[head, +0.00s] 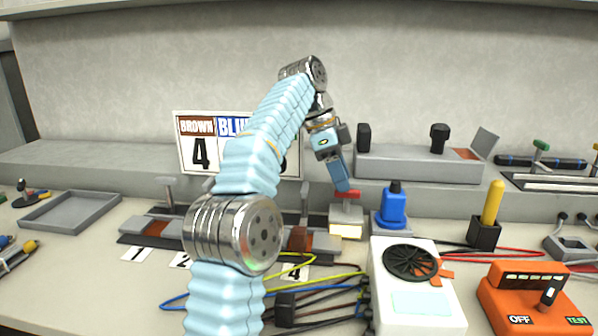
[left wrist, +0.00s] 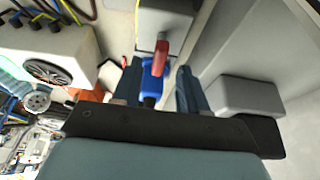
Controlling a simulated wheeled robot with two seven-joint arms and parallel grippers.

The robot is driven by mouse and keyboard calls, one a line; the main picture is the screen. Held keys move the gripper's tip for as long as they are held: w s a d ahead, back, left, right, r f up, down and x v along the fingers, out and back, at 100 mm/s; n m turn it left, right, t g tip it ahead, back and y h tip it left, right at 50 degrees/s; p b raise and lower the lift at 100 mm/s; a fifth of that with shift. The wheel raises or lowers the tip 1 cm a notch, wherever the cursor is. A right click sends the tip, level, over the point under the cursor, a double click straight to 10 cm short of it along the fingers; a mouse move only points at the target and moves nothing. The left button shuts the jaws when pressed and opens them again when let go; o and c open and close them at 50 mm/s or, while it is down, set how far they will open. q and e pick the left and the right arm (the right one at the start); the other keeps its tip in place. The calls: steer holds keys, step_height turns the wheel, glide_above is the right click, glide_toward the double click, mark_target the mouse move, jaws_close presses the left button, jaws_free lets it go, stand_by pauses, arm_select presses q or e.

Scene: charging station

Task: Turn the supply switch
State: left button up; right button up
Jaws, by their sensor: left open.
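A switch with a red handle (head: 347,194) sits on a small grey box (head: 346,214) with a pale front label too small to read. I take this for the supply switch. My left gripper (head: 341,184) points down at the handle from above. In the left wrist view, the two dark blue fingers of my left gripper (left wrist: 158,74) are apart, with the red handle (left wrist: 163,52) lying between or just beyond their tips. I cannot tell whether they touch it. The grey box (left wrist: 160,14) shows behind the handle. My right gripper is out of view.
A blue knob-like fixture (head: 393,206) stands close to the right of the switch. A grey ledge (head: 420,166) rises behind. A white box with a black fan (head: 415,290) and an orange OFF/TEST box (head: 535,300) stand in front and right. Several coloured cables lie left of the white box.

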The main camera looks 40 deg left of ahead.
arm_select(q)
steer(key=s+a, duration=0.6)
steer(key=a, duration=0.4)
steer(key=shift+s+a+r, duration=0.2)
steer(key=shift+a+r, duration=0.1)
